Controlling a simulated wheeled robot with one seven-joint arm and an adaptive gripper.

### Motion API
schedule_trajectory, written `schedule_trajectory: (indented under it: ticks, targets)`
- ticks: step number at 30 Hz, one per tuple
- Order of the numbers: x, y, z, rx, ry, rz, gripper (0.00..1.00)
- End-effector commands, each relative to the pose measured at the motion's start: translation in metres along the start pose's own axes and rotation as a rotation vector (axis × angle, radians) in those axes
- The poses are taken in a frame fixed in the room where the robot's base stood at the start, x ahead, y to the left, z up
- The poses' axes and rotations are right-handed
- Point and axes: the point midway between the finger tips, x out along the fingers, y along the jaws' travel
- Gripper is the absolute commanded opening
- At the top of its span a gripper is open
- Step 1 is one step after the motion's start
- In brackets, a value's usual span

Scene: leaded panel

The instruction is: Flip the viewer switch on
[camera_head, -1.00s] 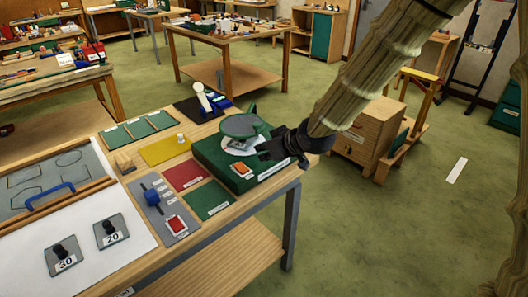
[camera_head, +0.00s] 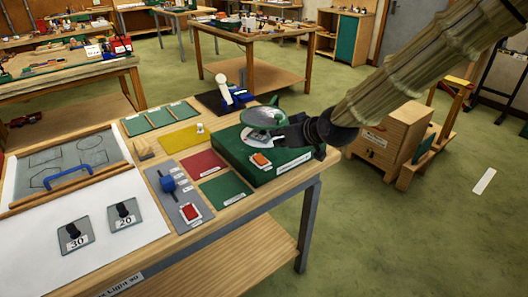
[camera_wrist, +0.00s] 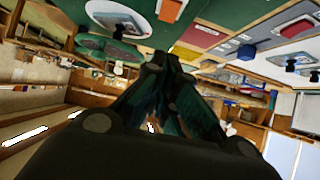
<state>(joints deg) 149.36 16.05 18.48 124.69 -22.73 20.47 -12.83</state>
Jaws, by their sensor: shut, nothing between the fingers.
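The viewer is a green box (camera_head: 285,172) at the table's right corner, with a round lens (camera_head: 263,117) raised over a pale plate on its top. An orange-red rocker switch (camera_head: 260,160) with a small label sits on the box's near side; whether it is on or off I cannot tell. It also shows in the wrist view at the top (camera_wrist: 170,10). My gripper (camera_head: 278,138) is shut and empty, over the box just behind and right of the switch, apart from it. In the wrist view its dark fingers meet at the middle (camera_wrist: 155,66).
Left of the viewer, a grey panel (camera_head: 166,163) holds a blue slider knob and a second red switch (camera_head: 190,212). Green, red and yellow mats (camera_head: 178,136) lie nearby. A wooden cabinet (camera_head: 390,135) stands on the floor to the right.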

Motion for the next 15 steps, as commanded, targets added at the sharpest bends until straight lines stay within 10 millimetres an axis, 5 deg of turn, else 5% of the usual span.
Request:
schedule_trajectory:
  ticks: [15]
  targets:
    - [0.029,0.0,0.0,0.0,-0.002,-0.001,0.0]
